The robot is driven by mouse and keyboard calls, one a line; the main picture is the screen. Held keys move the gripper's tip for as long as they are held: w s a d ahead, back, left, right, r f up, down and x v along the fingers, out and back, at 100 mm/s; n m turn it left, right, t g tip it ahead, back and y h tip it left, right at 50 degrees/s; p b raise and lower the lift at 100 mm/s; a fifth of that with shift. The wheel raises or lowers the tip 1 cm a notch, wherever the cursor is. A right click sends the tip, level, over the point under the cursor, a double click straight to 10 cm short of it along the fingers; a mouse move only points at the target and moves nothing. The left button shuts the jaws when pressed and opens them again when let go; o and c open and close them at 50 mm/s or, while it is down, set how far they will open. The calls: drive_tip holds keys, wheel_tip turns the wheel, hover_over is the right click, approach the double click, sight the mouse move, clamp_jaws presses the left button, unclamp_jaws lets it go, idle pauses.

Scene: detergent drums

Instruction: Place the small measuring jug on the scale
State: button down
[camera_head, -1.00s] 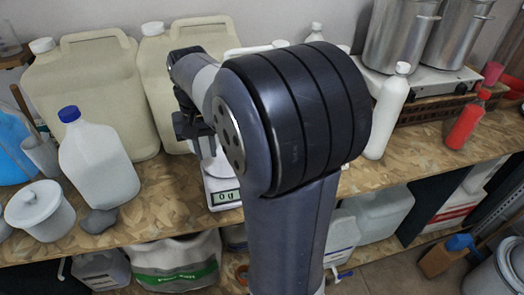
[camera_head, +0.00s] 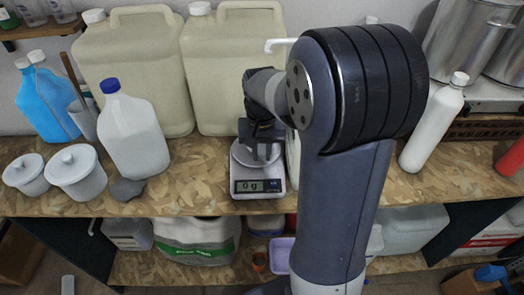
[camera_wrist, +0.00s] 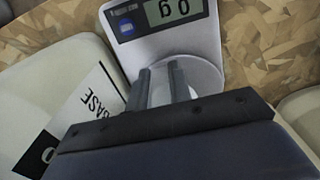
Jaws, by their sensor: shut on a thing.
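The white scale (camera_head: 257,192) stands near the shelf's front edge, and its display reads 0 g. In the wrist view the scale (camera_wrist: 150,45) shows its display upside down and a round pale pan. My gripper (camera_head: 262,152) is over the pan, fingers pointing down. In the wrist view my gripper (camera_wrist: 161,75) has two dark fingers with a narrow gap, shut on a small pale thing (camera_wrist: 160,94). This looks like the small measuring jug, mostly hidden by the fingers and hard to tell from the pan. I cannot tell whether it touches the pan.
Two big cream canisters (camera_head: 135,75) stand behind. A white jug with blue cap (camera_head: 132,135), lidded white pots (camera_head: 76,172) and a grey lump (camera_head: 127,189) are at left. A white bottle (camera_head: 433,125) stands at right. A container labelled BASE (camera_wrist: 75,110) is beside the scale.

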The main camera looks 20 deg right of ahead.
drive_tip(key=shift+f, duration=0.15)
drive_tip(key=shift+f, duration=0.1)
drive_tip(key=shift+f, duration=0.15)
drive_tip(key=c, duration=1.3)
unclamp_jaws()
wheel_tip(320, 180, up, 13)
drive_tip(key=shift+f+b, duration=0.2)
drive_tip(key=shift+b, duration=0.1)
